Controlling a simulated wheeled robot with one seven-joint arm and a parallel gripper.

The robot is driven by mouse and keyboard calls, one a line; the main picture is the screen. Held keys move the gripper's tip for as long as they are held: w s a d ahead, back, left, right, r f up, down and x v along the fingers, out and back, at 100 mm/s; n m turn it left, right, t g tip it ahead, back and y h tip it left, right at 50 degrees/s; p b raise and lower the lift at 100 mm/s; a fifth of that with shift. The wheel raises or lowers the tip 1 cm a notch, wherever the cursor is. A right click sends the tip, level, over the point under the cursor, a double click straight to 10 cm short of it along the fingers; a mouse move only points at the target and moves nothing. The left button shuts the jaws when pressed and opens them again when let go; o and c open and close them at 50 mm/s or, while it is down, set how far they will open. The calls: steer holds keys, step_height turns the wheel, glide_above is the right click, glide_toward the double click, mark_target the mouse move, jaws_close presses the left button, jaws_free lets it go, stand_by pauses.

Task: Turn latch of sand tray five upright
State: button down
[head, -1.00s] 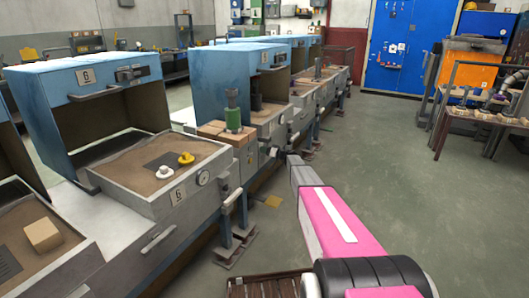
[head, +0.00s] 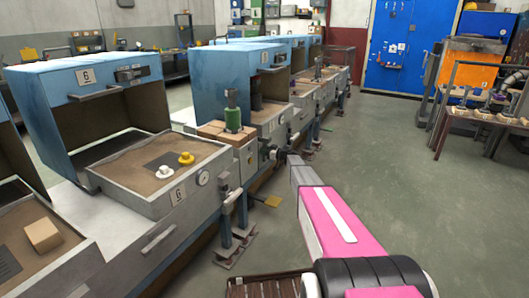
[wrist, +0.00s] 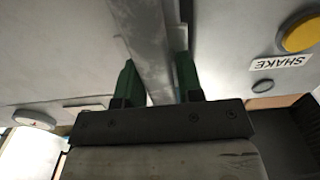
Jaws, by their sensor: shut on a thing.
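Sand tray five (head: 266,122) is the sand-topped box beyond the tray marked 6. Its number cannot be read. My gripper (head: 268,153) is at the front of that station, below the tray. In the wrist view my gripper (wrist: 156,78) has its green fingers on both sides of a grey flat bar (wrist: 148,35), which I take for the latch. The bar runs from the top of the picture down between the fingers, slightly tilted in the picture. Its pivot is out of view, and in the head view the latch is too small to make out.
Tray six (head: 140,190) stands nearer, with a gauge on its front and white and yellow pieces on its sand. A yellow button (wrist: 302,32) and a SHAKE label (wrist: 282,62) sit right of my gripper. A yellow pedal (head: 270,201) is below.

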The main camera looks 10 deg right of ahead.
stand_by(0.3)
steer(key=c, duration=0.9)
jaws_free()
steer(key=shift+d, duration=0.1)
steer(key=v, duration=1)
steer(key=shift+s+d, duration=0.25)
steer(key=shift+s, duration=0.05)
